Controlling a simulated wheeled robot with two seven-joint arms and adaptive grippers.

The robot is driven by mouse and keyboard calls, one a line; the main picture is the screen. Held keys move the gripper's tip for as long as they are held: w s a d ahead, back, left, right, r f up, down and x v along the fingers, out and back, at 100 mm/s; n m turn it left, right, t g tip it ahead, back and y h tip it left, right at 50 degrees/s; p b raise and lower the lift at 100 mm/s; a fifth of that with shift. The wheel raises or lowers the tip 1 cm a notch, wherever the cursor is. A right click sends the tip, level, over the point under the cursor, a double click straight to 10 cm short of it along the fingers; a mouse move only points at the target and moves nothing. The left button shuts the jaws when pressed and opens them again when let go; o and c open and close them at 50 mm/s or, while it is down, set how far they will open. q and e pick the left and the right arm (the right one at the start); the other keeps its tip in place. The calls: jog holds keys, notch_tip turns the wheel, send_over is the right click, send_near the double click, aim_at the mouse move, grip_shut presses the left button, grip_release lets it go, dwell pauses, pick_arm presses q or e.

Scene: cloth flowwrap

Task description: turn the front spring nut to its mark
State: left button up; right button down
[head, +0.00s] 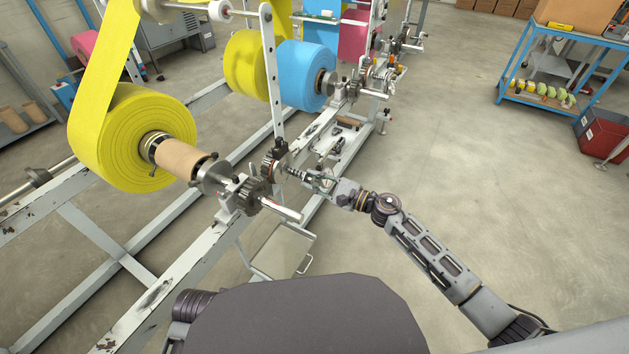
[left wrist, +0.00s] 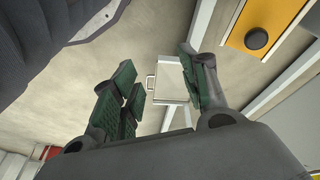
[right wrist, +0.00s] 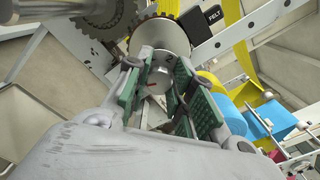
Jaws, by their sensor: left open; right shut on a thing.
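The front spring nut is a small metal cylinder (right wrist: 162,76) on the brake shaft, in front of a round steel disc (right wrist: 160,38) in the right wrist view. A short red line shows on its face, with a dark figure beside it. My right gripper (head: 312,180) reaches the shaft end from the right in the head view. Its green-padded fingers (right wrist: 158,92) are shut around the nut, hiding part of its sides. My left gripper (left wrist: 155,88) is open and empty in the left wrist view, away from the nut; I cannot make it out in the head view.
A yellow roll (head: 130,138) sits on the front spindle, with toothed gears (head: 252,194) near my right gripper. A blue roll (head: 303,75) stands farther back. A black FELT block (right wrist: 205,22) is above the disc. The floor to the right (head: 470,180) is clear.

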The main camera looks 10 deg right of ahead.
jog(key=m+p, duration=0.1)
jog(key=m, duration=0.4)
jog(key=m+p, duration=0.1)
jog(key=m, duration=0.3)
jog(key=shift+w+d+r, duration=0.1)
jog(key=m+p, duration=0.2)
jog(key=m, duration=0.1)
jog(key=shift+m, duration=1)
jog(key=m+p, duration=0.3)
jog(key=m, duration=0.2)
jog(key=shift+w+m+p, duration=0.1)
jog(key=shift+m+p, duration=0.2)
jog(key=shift+m, duration=0.1)
jog(key=m+p, duration=0.3)
jog(key=m, duration=0.2)
jog(key=shift+d, duration=0.1)
pick_arm(q)
jog(key=s+a+f, duration=0.2)
jog(key=f, duration=0.5)
jog(key=s+a+f+y, duration=0.1)
jog(key=s+a+f, duration=0.1)
jog(key=f, duration=0.6)
jog(key=s+a+f, duration=0.3)
jog(key=a+f, duration=0.1)
jog(key=f, duration=0.4)
jog(key=shift+f+y, duration=0.25)
jog(key=shift+y, duration=0.05)
pick_arm(e)
jog(key=shift+f+m, duration=0.25)
jog(key=shift+m, duration=0.65)
